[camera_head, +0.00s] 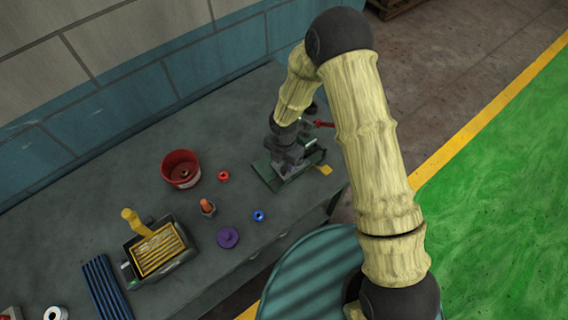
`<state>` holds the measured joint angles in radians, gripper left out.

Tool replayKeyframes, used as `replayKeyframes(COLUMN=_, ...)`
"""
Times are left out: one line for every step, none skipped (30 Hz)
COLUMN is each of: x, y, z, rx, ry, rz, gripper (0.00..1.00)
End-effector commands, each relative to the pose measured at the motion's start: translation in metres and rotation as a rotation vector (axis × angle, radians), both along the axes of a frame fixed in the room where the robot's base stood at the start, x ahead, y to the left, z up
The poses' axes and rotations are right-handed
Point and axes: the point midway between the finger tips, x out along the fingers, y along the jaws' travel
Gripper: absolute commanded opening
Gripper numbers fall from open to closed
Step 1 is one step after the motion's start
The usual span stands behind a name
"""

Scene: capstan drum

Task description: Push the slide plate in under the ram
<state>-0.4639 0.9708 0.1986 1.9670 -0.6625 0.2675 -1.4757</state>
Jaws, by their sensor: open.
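A small green press-like fixture (268,178) stands on the grey bench, near its right end. A small yellow tab (323,169) sticks out at its right side and may be the slide plate. A red handle (324,124) shows behind the fixture. My gripper (289,161) is over the fixture, pointing down, with its jaws open. It hides the middle of the fixture and the ram, and I cannot tell whether it touches anything.
The bench (120,180) holds a red bowl (181,180), red ring (223,176), blue ring (258,216), purple disc (228,237), orange-topped piece (207,208), yellow-slatted box (158,252) and blue ribbed plate (104,288). A tiled wall (110,105) stands behind.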

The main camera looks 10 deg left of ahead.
Motion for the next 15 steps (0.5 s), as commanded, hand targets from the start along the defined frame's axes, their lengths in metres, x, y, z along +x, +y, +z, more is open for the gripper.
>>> replayKeyframes(x=-0.001, y=-0.001, z=-0.007, rx=-0.004, ry=0.002, rz=0.001, gripper=0.43)
replayKeyframes(x=-0.001, y=0.0, z=-0.011, rx=-0.002, ry=0.002, rz=0.001, gripper=0.43)
replayKeyframes(x=-0.001, y=0.0, z=-0.016, rx=-0.002, ry=0.002, rz=0.001, gripper=0.43)
replayKeyframes(x=0.0, y=0.0, z=-0.019, rx=-0.003, ry=0.001, rz=0.0, gripper=0.43)
replayKeyframes(x=-0.001, y=0.0, z=-0.023, rx=-0.002, ry=0.002, rz=0.0, gripper=0.43)
replayKeyframes(x=0.0, y=0.0, z=-0.026, rx=-0.001, ry=0.002, rz=0.0, gripper=0.43)
replayKeyframes(x=0.0, y=0.0, z=-0.028, rx=-0.002, ry=0.001, rz=0.0, gripper=0.43)
replayKeyframes(x=0.0, y=0.0, z=-0.031, rx=-0.002, ry=0.001, rz=0.0, gripper=0.43)
replayKeyframes(x=0.0, y=0.0, z=-0.033, rx=-0.002, ry=0.001, rz=0.0, gripper=0.43)
replayKeyframes(x=0.0, y=0.0, z=-0.034, rx=-0.001, ry=0.0, rz=0.0, gripper=0.43)
replayKeyframes(x=0.0, y=0.0, z=-0.034, rx=-0.001, ry=0.0, rz=0.0, gripper=0.43)
replayKeyframes(x=0.0, y=0.0, z=-0.035, rx=0.0, ry=-0.001, rz=0.0, gripper=0.43)
replayKeyframes(x=0.0, y=0.0, z=-0.035, rx=0.0, ry=-0.001, rz=0.0, gripper=0.43)
replayKeyframes(x=0.0, y=0.0, z=-0.035, rx=0.0, ry=-0.001, rz=0.0, gripper=0.43)
replayKeyframes(x=0.0, y=0.0, z=-0.035, rx=0.0, ry=-0.001, rz=0.0, gripper=0.43)
